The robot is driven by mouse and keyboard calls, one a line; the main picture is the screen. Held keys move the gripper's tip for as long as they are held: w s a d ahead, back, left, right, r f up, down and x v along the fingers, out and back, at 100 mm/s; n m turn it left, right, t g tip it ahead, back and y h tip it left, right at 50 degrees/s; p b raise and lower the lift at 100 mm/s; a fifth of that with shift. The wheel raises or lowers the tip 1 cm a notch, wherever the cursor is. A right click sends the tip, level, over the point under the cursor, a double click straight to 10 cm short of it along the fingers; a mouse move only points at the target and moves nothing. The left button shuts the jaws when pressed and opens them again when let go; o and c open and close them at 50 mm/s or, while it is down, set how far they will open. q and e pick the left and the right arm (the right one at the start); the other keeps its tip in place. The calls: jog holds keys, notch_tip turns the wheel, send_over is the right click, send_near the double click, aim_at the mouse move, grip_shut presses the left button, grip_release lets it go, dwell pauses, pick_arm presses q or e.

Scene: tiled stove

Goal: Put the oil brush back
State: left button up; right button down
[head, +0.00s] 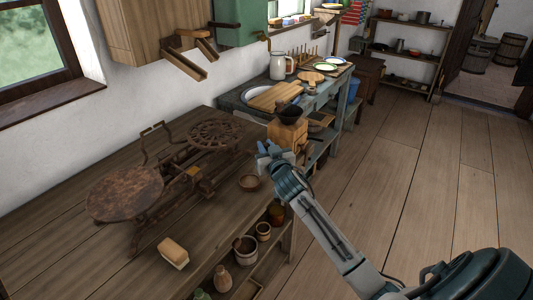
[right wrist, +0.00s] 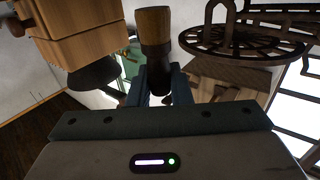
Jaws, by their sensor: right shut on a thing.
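My right gripper (head: 268,153) is over the right end of the wooden table, beside the wooden coffee mill (head: 288,134). In the right wrist view, the gripper (right wrist: 160,88) is shut on a short round thing with a tan end and a dark end, which I take to be the oil brush (right wrist: 153,45). In the head view I cannot make the brush out at the gripper. My left gripper is not in view.
A rusty balance scale (head: 125,193) takes up much of the table. A scrub brush or soap-like block (head: 173,252) lies at the front. Pots (head: 245,250) stand on the shelf below the table edge. The mill (right wrist: 85,30) is close in the right wrist view. The floor at right is free.

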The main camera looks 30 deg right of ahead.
jog(key=f, duration=0.3)
jog(key=shift+w+d, duration=0.3)
jog(key=shift+w, duration=0.05)
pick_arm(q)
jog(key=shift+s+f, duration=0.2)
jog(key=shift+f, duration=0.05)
pick_arm(e)
jog(key=shift+f, duration=0.3)
jog(key=shift+f, duration=0.1)
jog(key=c, duration=1.3)
grip_release()
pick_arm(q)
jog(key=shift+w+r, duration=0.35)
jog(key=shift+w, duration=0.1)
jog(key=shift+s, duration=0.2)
